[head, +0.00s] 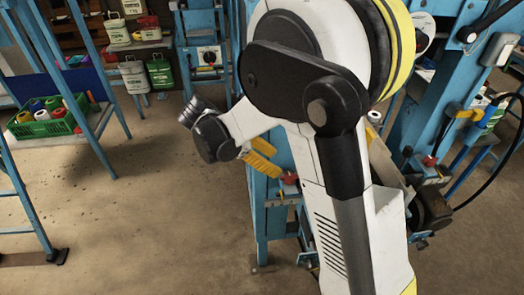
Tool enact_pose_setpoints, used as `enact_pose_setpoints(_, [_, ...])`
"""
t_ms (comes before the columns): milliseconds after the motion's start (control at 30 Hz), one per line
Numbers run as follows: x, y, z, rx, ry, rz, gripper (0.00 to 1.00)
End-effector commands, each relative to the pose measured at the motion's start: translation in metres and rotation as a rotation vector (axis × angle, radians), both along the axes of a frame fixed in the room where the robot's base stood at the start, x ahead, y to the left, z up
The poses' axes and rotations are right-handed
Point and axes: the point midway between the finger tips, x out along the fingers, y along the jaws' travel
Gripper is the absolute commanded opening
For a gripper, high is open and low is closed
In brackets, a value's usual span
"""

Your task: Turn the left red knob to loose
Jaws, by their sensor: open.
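A small red knob (289,178) sits on the blue machine frame at the centre, partly beside my white arm. It is the left one of two red knobs in view; the other red knob (430,161) is on the blue frame at the right. My gripper (272,160) has yellow fingers that point right and down toward the left knob. The fingers are apart with nothing seen between them. The fingertips appear close to the left knob, but I cannot tell whether they touch it. The knob's setting is too small to read.
My arm hides much of the blue machine. A blue stand (207,57) is behind at the top. A green crate (45,123) with spools sits on a shelf at the left. The brown floor (150,220) at lower left is mostly clear.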

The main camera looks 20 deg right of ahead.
Motion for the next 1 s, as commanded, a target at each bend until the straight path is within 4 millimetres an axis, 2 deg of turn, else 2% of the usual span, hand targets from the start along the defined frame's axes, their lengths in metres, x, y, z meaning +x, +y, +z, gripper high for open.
enact_pose_setpoints(167, [-0.002, -0.007, -0.010, -0.011, -0.007, -0.020, 0.53])
enact_pose_setpoints(600, [-0.018, -0.062, -0.068, -0.009, -0.007, -0.016, 0.53])
enact_pose_setpoints(800, [-0.021, -0.073, -0.077, -0.009, -0.006, -0.014, 0.53])
enact_pose_setpoints(1000, [-0.021, -0.074, -0.077, -0.009, -0.006, -0.014, 0.53])
